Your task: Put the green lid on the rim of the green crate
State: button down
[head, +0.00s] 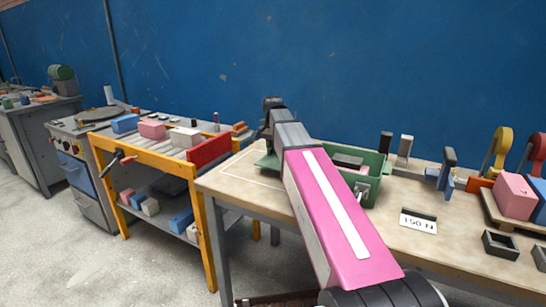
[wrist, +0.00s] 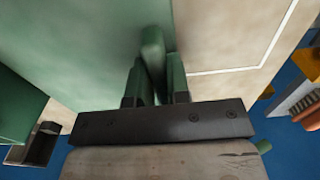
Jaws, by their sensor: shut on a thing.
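The green lid (wrist: 75,40) fills the upper left of the wrist view. My gripper (wrist: 156,68) is shut on the lid's upright green handle (wrist: 152,42). In the head view a piece of the lid (head: 265,160) shows to the left of my pink arm, over or on the left end of the wooden table; I cannot tell whether it touches the top. The green crate (head: 375,165) stands on the table just right of my arm, which hides part of it. Its top is open and a dark block (head: 347,160) shows in it. A green wall, likely the crate (wrist: 15,108), shows at the wrist view's left edge.
A white outline (head: 240,172) marks the table's left end. Behind the crate stand a black and a grey post (head: 404,150). A blue clamp-like stand (head: 446,175), a "150 N" card (head: 418,221) and dark square trays (head: 500,245) lie to the right. An orange-framed bench (head: 160,150) stands left.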

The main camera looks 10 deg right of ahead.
aim_at(273, 156)
jog(key=shift+f, duration=1.85)
jog(key=shift+f, duration=0.1)
jog(key=c, duration=1.1)
grip_release()
notch_tip(273, 156, up, 11)
jog(key=shift+r, duration=0.2)
jog(key=shift+o, duration=0.5)
jog(key=shift+r, duration=0.25)
jog(key=shift+w+d+f, duration=0.15)
jog(key=shift+d+f, duration=0.05)
jog(key=shift+f, duration=0.5)
jog(key=shift+a+f, duration=0.2)
jog(key=shift+f, duration=5.1)
